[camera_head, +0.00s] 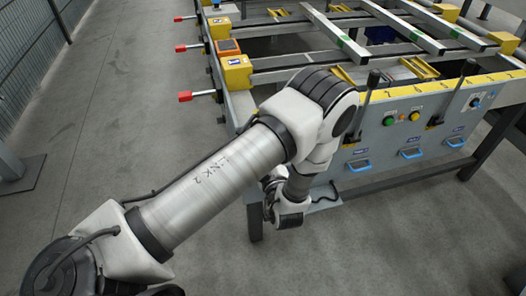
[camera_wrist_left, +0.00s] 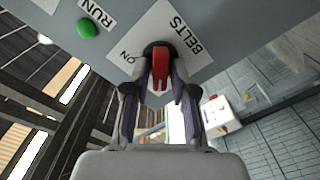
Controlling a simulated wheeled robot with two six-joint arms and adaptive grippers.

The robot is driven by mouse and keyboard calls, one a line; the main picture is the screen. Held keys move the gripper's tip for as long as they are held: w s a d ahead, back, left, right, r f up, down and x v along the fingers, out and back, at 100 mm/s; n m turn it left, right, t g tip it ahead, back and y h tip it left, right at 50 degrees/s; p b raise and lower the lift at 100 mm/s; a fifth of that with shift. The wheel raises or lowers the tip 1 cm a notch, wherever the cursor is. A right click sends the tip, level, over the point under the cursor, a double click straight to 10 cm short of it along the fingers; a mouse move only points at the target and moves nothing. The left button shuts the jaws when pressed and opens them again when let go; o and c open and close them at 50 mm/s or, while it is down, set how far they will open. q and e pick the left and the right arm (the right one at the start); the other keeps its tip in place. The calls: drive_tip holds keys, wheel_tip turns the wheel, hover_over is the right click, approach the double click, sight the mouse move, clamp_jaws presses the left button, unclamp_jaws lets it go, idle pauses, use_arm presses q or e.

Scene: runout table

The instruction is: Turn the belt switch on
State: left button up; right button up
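The belt switch (camera_wrist_left: 160,62) is a red handle on a dark round base, on a white label reading BELTS and ON, in the left wrist view. The handle lies upright in that picture, with the word ON to its left. My left gripper (camera_wrist_left: 161,78) has one finger on each side of the red handle. I cannot tell whether the fingers touch it. In the head view my left arm (camera_head: 220,165) hides the switch and the gripper. My right gripper is in neither view.
A green RUN button (camera_wrist_left: 87,28) sits left of the switch. In the head view the panel front (camera_head: 420,145) carries green and yellow buttons, blue handles and two black levers (camera_head: 370,82). Red-tipped handles (camera_head: 186,96) stick out left of the table.

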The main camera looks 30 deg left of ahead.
use_arm(q)
clamp_jaws()
drive_tip(key=shift+m, duration=0.3)
drive_tip(key=m, duration=0.8)
drive_tip(key=m+p, duration=0.1)
drive_tip(key=m, duration=0.8)
drive_tip(key=shift+w+d, duration=0.2)
drive_tip(key=shift+m, duration=0.3)
